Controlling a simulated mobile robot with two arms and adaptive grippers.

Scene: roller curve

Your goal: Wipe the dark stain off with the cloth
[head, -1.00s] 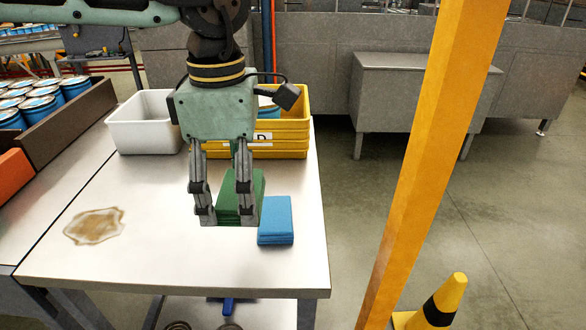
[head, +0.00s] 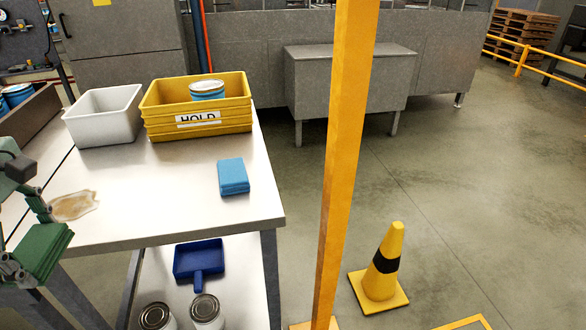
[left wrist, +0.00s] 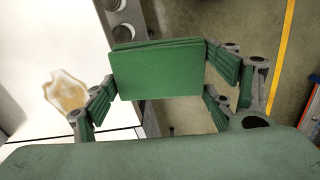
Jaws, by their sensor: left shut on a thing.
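My left gripper (head: 28,240) is at the left edge of the head view, shut on a folded green cloth (head: 45,252). It holds the cloth off the worktable, by the front edge. The green cloth (left wrist: 155,73) also shows between the fingers in the left wrist view. The stain (left wrist: 65,91) also shows left of the gripper in the left wrist view. A folded blue cloth (head: 233,176) lies on the right part of the table. My right gripper is not in view.
A white bin (head: 104,132) and a yellow crate (head: 198,128) labelled HOLD stand at the table's back. A blue dustpan (head: 198,258) and cans lie on the lower shelf. A yellow post (head: 342,160) and cone (head: 381,270) stand to the right. The middle tabletop is clear.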

